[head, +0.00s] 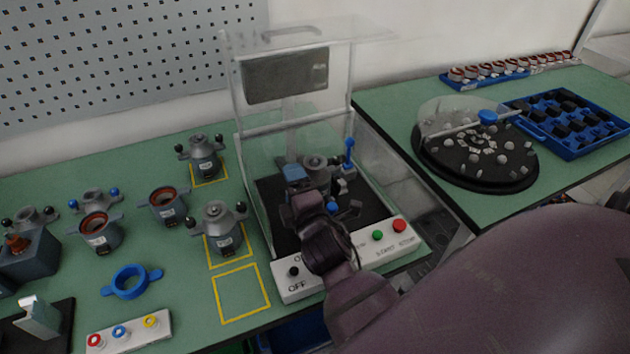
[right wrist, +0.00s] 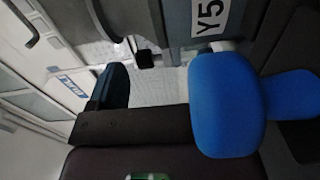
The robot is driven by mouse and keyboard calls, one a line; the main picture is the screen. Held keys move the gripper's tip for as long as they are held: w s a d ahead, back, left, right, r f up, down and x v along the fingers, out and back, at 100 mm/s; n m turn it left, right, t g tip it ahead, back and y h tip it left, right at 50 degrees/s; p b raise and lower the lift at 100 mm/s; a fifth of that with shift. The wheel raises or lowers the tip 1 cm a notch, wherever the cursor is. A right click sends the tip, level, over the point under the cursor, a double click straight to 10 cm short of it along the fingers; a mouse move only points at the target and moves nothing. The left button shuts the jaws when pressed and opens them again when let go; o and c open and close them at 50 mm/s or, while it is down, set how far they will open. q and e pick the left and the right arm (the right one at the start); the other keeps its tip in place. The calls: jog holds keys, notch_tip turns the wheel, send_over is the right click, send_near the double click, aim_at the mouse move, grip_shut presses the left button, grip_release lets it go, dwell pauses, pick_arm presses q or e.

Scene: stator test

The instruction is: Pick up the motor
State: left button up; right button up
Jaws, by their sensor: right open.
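A grey motor (head: 316,163) stands inside the clear test box, partly hidden by my arm. A grey body with a "Y5" label, which looks like this motor (right wrist: 180,22), fills the upper part of the right wrist view. My right gripper (head: 314,190) reaches into the box from the front. It is open, with its blue-tipped fingers apart in the right wrist view (right wrist: 170,92), close to the motor. I cannot tell whether either finger touches it. My left gripper is not in view.
The clear box (head: 245,170) has a raised lid and a front panel with buttons (head: 377,236). A blue-knobbed lever (head: 348,155) stands right of the motor. Several other motors (head: 222,228) stand left on the green table. A yellow-outlined square (head: 241,293) is empty.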

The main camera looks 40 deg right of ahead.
jog(key=shift+x, duration=0.95)
jog(key=shift+c, duration=0.4)
grip_shut()
